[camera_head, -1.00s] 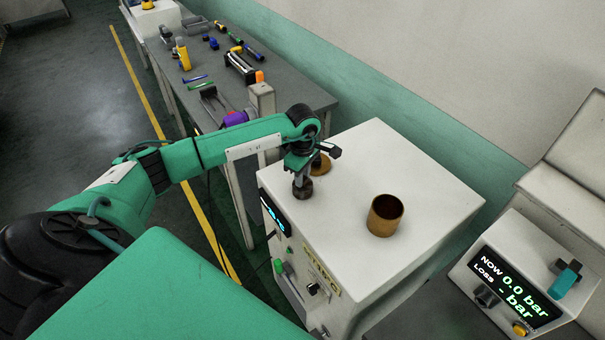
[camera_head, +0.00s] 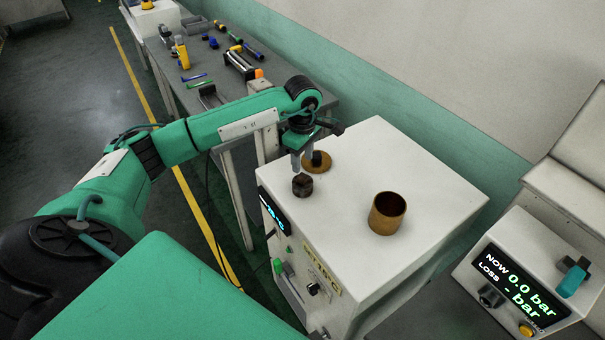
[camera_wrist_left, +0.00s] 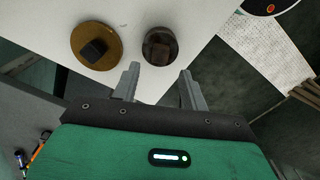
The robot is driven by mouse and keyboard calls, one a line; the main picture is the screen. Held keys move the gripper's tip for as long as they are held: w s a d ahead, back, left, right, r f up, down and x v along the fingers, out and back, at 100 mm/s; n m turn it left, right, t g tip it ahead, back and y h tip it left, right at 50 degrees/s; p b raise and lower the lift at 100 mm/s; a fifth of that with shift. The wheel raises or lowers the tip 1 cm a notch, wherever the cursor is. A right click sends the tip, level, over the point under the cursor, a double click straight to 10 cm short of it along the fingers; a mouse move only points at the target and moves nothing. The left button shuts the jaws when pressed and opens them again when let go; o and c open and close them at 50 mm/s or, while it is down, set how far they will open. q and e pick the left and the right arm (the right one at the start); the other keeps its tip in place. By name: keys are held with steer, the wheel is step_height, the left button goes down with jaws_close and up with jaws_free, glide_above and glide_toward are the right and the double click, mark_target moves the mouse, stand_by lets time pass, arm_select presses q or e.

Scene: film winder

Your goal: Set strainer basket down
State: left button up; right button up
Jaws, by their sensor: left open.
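The strainer basket, which I take to be the small dark brown cylinder (camera_head: 302,185), stands on the white machine top near its left edge. It also shows in the left wrist view (camera_wrist_left: 160,46), just beyond the fingertips, and looks apart from them. My left gripper (camera_head: 304,163) is open and empty above and behind it; its two grey fingers show apart in the left wrist view (camera_wrist_left: 160,80). A brass disc with a dark knob (camera_head: 318,161) lies just behind the basket; it also shows in the left wrist view (camera_wrist_left: 110,57). My right gripper is not in view.
A hollow brass cup (camera_head: 386,214) stands on the white machine top (camera_head: 350,255) to the right. A box with a pressure display (camera_head: 515,285) is at lower right. A grey bench (camera_head: 215,88) with several tools lies behind. The middle of the machine top is clear.

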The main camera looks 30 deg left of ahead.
mark_target(302, 176)
arm_select(q)
step_height(302, 176, up, 6)
steer(key=b, duration=0.1)
steer(key=shift+r+b, duration=0.2)
steer(key=shift+b, duration=0.2)
